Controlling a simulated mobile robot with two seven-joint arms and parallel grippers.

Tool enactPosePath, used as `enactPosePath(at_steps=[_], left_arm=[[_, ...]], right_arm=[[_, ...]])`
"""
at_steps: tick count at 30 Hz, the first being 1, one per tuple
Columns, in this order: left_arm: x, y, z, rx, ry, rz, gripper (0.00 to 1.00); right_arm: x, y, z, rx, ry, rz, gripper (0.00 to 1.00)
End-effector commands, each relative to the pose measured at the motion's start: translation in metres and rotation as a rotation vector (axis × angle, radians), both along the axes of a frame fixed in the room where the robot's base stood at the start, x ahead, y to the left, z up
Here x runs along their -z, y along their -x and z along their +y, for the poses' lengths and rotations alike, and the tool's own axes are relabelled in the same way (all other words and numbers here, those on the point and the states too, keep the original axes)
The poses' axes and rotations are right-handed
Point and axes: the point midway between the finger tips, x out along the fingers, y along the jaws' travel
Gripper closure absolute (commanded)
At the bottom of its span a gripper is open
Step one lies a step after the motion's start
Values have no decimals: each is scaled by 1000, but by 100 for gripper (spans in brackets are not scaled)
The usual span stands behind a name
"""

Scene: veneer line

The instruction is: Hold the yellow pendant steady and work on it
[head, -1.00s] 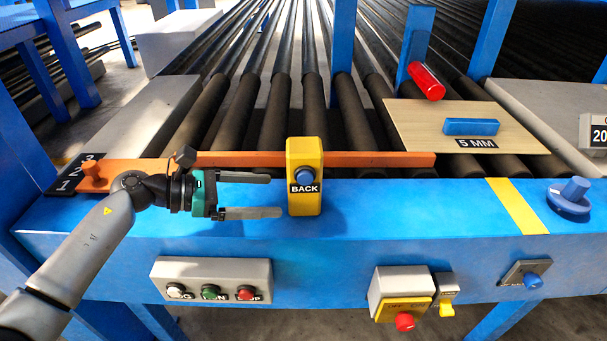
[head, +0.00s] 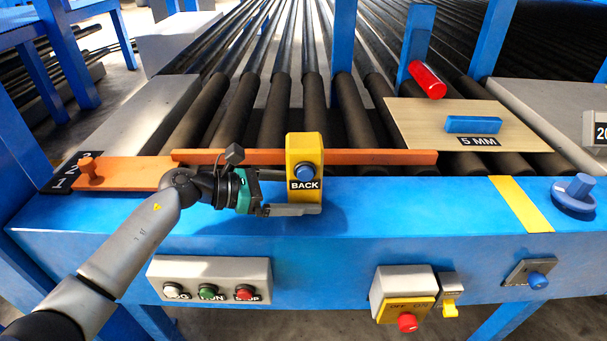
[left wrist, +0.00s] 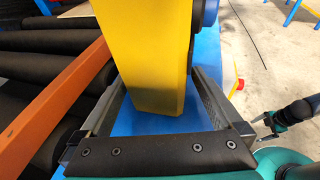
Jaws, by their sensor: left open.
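The yellow pendant (head: 305,147) stands upright at the blue beam, with a blue button (head: 304,171) above a black BACK label on its face. My left gripper (head: 298,197) reaches it from the left, one finger passing in front of its lower part. In the left wrist view the pendant (left wrist: 155,55) stands between the two spread fingers of my left gripper (left wrist: 157,82). The jaws are open around it; whether either finger touches it I cannot tell. A dark and teal gripper, my right one (left wrist: 272,126), shows small at the right edge; its jaw opening is unclear.
An orange bar (head: 380,157) runs behind the pendant along the dark rollers (head: 275,110). A board (head: 420,120) carries a blue block (head: 473,125). A button box (head: 210,279) and a red-button box (head: 402,295) are on the beam's front.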

Motion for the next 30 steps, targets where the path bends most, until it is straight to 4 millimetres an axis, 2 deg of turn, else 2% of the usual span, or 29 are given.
enactPosePath(at_steps=[2, 15, 30], left_arm=[[0, 0, 0, 0, 0, 0, 5], [0, 0, 0, 0, 0, 0, 54], [0, 0, 0, 0, 0, 0, 54]], right_arm=[[0, 0, 0, 0, 0, 0, 0], [0, 0, 1, 0, -1, -1, 0], [0, -1, 1, 0, -2, -3, 0]])
